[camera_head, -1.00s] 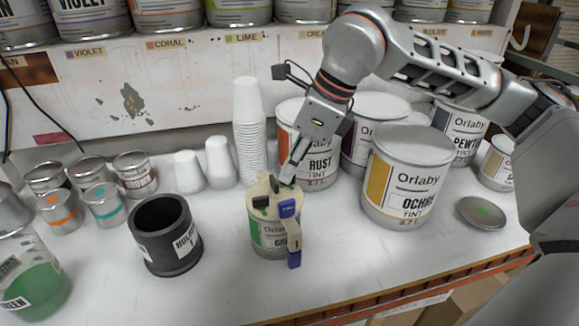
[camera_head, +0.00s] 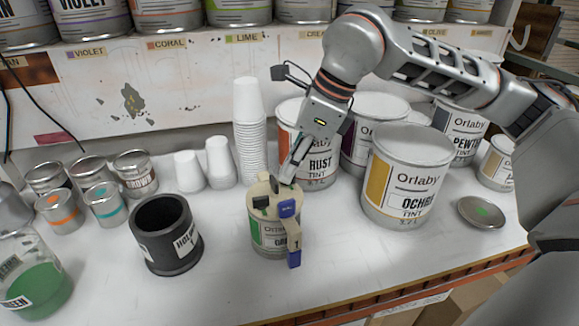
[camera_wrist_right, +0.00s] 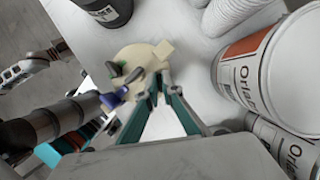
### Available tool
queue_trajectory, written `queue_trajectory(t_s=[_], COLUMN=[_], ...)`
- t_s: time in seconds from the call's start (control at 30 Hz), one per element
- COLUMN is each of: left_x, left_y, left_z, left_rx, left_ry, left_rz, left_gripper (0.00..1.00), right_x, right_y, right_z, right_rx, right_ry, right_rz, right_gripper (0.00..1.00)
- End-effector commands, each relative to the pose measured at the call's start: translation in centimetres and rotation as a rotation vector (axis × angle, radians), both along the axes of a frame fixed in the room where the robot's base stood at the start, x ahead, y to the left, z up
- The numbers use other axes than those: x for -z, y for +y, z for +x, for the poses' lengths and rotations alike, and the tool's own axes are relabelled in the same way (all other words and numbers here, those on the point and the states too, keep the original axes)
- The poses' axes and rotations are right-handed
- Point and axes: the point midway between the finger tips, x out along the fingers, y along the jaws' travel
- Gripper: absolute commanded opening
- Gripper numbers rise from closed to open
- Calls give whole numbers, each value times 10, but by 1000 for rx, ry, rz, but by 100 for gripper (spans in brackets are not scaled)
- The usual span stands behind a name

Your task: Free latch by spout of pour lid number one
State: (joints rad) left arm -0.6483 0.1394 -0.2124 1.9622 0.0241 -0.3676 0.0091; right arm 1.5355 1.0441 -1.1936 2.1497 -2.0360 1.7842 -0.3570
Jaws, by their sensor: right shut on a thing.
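The beige pour lid (camera_head: 264,190), marked 1 on its handle, sits on a green-labelled Orlaby can (camera_head: 270,240). It has black clips (camera_head: 261,202), a blue clip (camera_head: 287,208) and a blue-tipped handle (camera_head: 295,258) hanging at the front right. My right gripper (camera_head: 287,180) reaches down from the upper right to the lid's far right edge, shut on a small latch there that its fingers mostly hide. In the right wrist view the fingers (camera_wrist_right: 156,88) meet the lid (camera_wrist_right: 140,58) beside its beige spout (camera_wrist_right: 164,50). My left gripper is out of view.
A black holder (camera_head: 166,236) stands left of the can. White cup stacks (camera_head: 249,130) and the Rust tin (camera_head: 318,170) stand behind; the Ochre tin (camera_head: 405,180) is right. A loose round lid (camera_head: 481,211) lies farther right. The front counter is mostly clear.

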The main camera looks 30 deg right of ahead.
Motion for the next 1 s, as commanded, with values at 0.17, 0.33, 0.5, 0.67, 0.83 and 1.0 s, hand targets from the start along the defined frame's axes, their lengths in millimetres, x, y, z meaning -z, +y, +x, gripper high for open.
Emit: queue_trajectory(t_s=[0.17, 0.33, 0.5, 0.67, 0.83, 1.0], left_x=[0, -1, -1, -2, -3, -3], left_y=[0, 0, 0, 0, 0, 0], left_z=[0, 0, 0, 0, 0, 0], left_rx=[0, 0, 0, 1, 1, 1], left_ry=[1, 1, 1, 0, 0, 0], left_rz=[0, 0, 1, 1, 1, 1], left_gripper=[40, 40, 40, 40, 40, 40], right_x=[0, 0, 0, 0, 0, 0], right_y=[0, 0, 0, 0, 0, 0], right_z=[0, 0, 0, 0, 0, 0], right_rx=[-10, -21, -32, -41, -53, -63], right_ry=[1, 1, 1, 0, 0, 0], right_rz=[1, 1, 1, 0, 0, 0], right_gripper=[0, 0, 0, 0, 0, 0])
